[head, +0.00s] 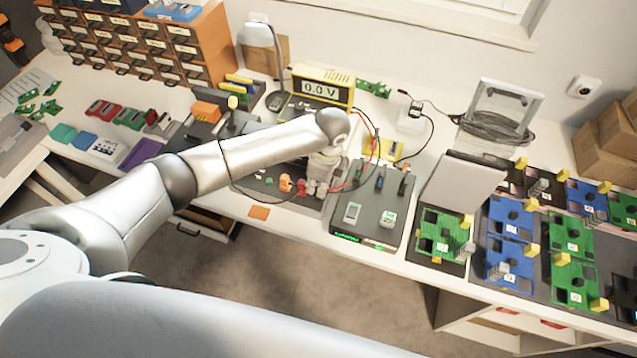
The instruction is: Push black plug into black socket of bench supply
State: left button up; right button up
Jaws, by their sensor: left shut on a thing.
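A thin black lead (240,192) curves along the mat toward the gripper. A red lead (372,140) loops down from the supply on the right of the gripper. My right gripper is out of view.
A dark test box (368,220) with switches stands right of the gripper. Small orange and red parts (286,183) lie just left of it. Green and blue boards (510,225) fill the right. An orange drawer cabinet (215,40) stands back left.

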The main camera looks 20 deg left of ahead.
pick_arm(q)
jog(key=shift+p, duration=0.75)
dwell(1.0)
jog(key=shift+f, duration=0.4)
dwell(0.8)
jog(key=shift+p, duration=0.4)
dwell(0.3)
jog(key=shift+f, duration=0.3)
dwell(0.5)
jog(key=o, duration=0.9)
jog(key=shift+c, duration=0.2)
